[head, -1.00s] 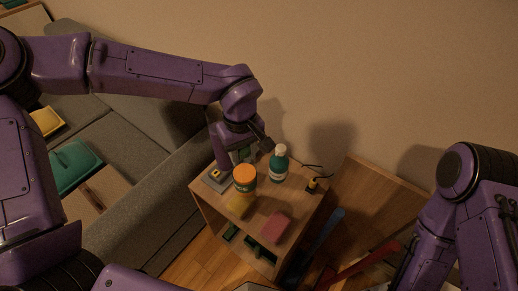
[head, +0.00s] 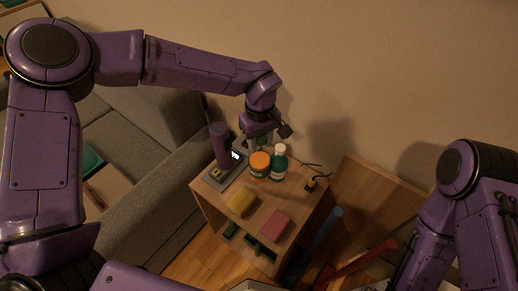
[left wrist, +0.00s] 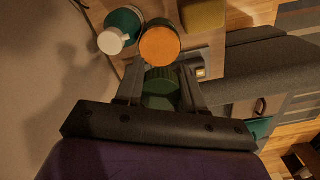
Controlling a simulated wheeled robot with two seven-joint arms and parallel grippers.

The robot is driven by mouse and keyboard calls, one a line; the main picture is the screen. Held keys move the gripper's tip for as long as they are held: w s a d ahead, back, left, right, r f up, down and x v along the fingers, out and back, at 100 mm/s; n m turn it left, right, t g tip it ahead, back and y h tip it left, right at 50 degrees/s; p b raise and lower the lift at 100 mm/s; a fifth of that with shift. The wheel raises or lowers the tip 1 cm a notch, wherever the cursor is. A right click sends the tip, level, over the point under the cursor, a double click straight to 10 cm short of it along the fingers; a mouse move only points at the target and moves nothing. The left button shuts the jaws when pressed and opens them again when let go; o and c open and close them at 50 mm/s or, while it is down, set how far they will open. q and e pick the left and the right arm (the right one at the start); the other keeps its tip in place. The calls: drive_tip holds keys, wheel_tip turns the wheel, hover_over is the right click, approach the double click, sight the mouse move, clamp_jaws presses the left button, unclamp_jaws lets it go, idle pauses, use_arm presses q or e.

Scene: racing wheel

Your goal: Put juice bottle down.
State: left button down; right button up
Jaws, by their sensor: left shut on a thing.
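The juice bottle, with a round orange cap (head: 260,160), is upright over the back of the small wooden cabinet, close beside a teal bottle with a white cap (head: 280,163). I cannot tell whether its base touches the top. My left gripper (head: 258,146) is behind it, shut on it. In the left wrist view the orange cap (left wrist: 160,42) is at the fingertips (left wrist: 158,66). A dark green ribbed thing (left wrist: 162,90) shows between the fingers; what it belongs to is unclear. My right arm is at the right edge of the head view; its gripper is not visible.
The wooden cabinet (head: 212,202) also bears a yellow block (head: 241,203), a pink block (head: 275,224), a grey device (head: 220,180) at left, and a small black-yellow item (head: 311,184) at right. A grey sofa (head: 150,150) stands left; the wall is behind.

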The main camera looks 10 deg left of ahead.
sight(261, 151)
use_arm(q)
drive_tip(key=shift+w+d+f, duration=0.1)
drive_tip(key=shift+f, duration=1.05)
drive_tip(key=shift+w+f, duration=0.1)
drive_tip(key=shift+f, duration=1.05)
drive_tip(key=shift+p, duration=0.3)
drive_tip(key=c, duration=0.7)
unclamp_jaws()
drive_tip(key=shift+f, duration=0.15)
